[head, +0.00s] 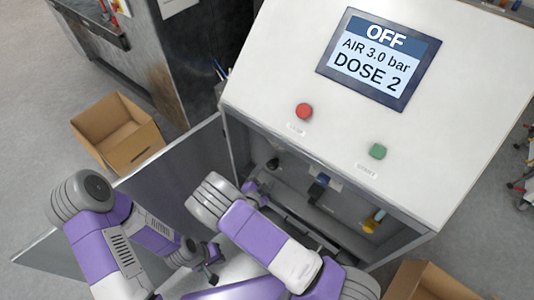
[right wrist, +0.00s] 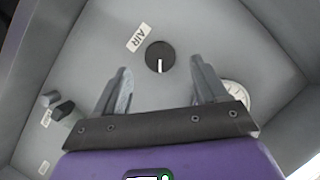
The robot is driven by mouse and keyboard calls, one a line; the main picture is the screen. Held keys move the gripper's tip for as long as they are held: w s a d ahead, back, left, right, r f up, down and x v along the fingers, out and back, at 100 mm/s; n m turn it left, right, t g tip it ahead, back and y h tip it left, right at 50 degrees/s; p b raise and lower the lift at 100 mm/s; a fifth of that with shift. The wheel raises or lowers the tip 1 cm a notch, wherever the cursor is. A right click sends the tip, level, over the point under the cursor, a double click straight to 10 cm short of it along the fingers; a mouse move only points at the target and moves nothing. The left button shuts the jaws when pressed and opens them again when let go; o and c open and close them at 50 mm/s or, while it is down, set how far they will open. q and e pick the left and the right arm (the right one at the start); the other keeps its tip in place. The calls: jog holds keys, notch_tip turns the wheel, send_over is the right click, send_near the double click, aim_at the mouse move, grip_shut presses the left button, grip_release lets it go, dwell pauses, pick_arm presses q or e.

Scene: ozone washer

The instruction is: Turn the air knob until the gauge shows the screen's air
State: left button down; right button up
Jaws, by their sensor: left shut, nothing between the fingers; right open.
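The screen (head: 379,59) on the sloped panel reads OFF, AIR 3.0 bar, DOSE 2. In the right wrist view, the air knob (right wrist: 160,56) is a round black dial beside an AIR label (right wrist: 139,38). Its white mark points down in the picture. My right gripper (right wrist: 160,75) is open, its fingers apart either side of the knob's lower side, with nothing held. A pale round gauge (right wrist: 238,94) shows behind the right finger, partly hidden; its reading cannot be made out. My left gripper (head: 211,279) is shut and empty, low outside the cabinet, away from the knob.
The cabinet door (head: 180,163) stands open at the left. A red button (head: 304,111) and a green button (head: 378,151) sit on the panel. Small dark fittings (right wrist: 62,109) are left of the right gripper. A cardboard box (head: 117,130) lies on the floor.

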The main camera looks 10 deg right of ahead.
aim_at(270, 168)
jog(key=b+x, duration=0.1)
jog(key=x, duration=0.5)
jog(key=shift+w+d+f, duration=0.1)
jog(key=shift+d+f, duration=0.05)
jog(key=shift+d, duration=0.15)
jog(key=shift+w+d, duration=0.15)
jog(key=shift+w, duration=0.1)
jog(key=c, duration=1)
